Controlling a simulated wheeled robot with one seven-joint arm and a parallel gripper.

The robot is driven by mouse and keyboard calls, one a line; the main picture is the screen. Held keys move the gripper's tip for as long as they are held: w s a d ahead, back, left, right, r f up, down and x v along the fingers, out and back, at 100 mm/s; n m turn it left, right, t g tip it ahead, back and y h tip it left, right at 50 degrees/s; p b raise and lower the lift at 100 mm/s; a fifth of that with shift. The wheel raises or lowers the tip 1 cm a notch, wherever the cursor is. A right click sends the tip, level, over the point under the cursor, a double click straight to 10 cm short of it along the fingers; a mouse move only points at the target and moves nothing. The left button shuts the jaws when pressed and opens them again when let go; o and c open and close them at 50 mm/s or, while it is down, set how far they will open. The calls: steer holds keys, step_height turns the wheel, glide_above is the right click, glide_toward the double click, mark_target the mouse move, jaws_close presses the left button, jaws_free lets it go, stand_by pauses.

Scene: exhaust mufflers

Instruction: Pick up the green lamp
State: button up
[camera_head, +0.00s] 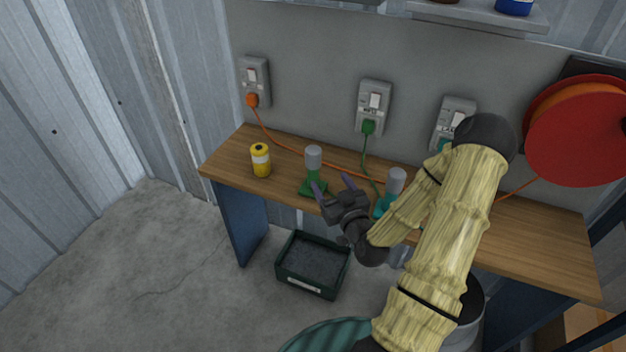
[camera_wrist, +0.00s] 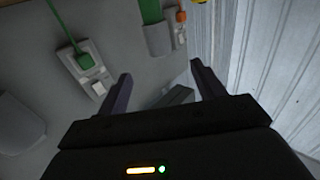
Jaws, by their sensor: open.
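The green lamp (camera_head: 312,187), with a green base and stem and a grey cylindrical head, stands upright on the wooden bench. In the wrist view part of the green lamp (camera_wrist: 158,38) shows upside down at the top, beyond the fingertips; its base is out of frame. My gripper (camera_head: 333,184) is open, just right of the lamp and apart from it as far as I can tell. In the wrist view my gripper (camera_wrist: 158,84) has nothing held between its fingers.
A teal lamp (camera_head: 395,184) stands right of the green one, partly behind my arm. A yellow can (camera_head: 261,160) stands to the left. An orange cable and a green cable (camera_head: 365,165) run behind the lamps. A dark crate (camera_head: 312,265) sits on the floor below the bench (camera_head: 225,172).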

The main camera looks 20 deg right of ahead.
mark_target(316, 159)
steer(key=w+p, duration=0.2)
steer(key=w, duration=0.7)
steer(key=shift+w, duration=0.5)
steer(key=shift+w+d+f+p, duration=0.1)
steer(key=shift+w+p, duration=0.15)
steer(key=shift+w, duration=1.05)
steer(key=shift+w+f+p, duration=0.1)
steer(key=shift+w+p, duration=0.15)
steer(key=shift+w, duration=1.05)
steer(key=shift+r, duration=0.1)
jaws_close()
steer(key=shift+r, duration=0.1)
